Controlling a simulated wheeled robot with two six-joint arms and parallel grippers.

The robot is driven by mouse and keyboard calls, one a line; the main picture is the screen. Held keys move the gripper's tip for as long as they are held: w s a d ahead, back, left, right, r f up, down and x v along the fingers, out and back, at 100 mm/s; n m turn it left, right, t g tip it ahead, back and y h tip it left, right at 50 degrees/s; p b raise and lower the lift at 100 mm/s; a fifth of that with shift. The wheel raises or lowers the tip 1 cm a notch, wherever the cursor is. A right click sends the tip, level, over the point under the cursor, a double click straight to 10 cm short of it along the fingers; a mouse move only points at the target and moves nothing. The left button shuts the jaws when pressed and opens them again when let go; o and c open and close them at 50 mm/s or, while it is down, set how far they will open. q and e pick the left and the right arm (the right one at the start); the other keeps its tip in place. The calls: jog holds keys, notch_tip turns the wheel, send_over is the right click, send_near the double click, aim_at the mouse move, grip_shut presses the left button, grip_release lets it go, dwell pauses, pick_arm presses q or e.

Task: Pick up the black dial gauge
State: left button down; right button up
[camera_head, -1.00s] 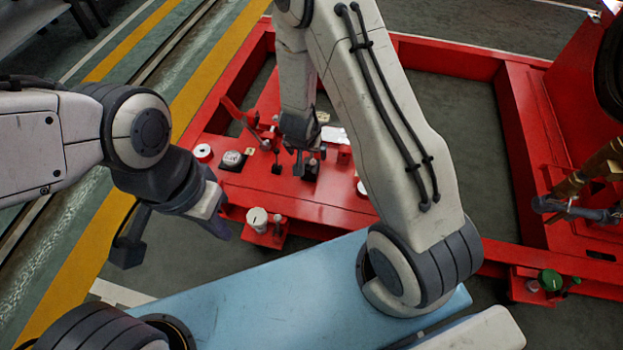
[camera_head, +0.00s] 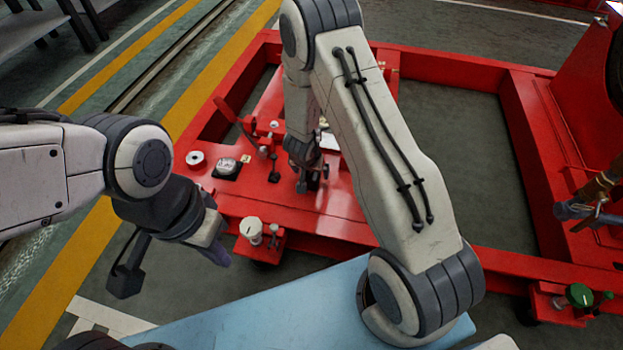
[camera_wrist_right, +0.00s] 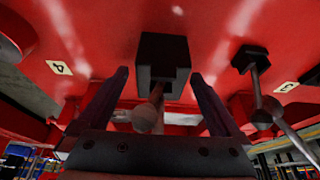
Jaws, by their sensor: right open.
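A round pale-faced dial on a black square base (camera_head: 227,168) sits on the red deck in the head view; I cannot tell for certain that it is the black dial gauge. My right gripper (camera_head: 306,168) is over the deck to its right. In the right wrist view its two fingers (camera_wrist_right: 159,76) are apart, with a black block (camera_wrist_right: 163,55) beyond and between them. A rod with a ball end projects from the block towards the palm; no grip shows. My left gripper (camera_head: 218,248) hangs at the left, away from the deck; its jaw opening is unclear.
A pale knob (camera_head: 251,230) stands on a front bracket. A second black-based lever (camera_wrist_right: 250,60) is close to the right finger. Red frame rails (camera_head: 520,150) surround the deck.

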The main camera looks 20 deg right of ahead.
jog(key=shift+f, duration=0.1)
grip_shut()
jog(key=shift+w, duration=0.1)
dwell(0.3)
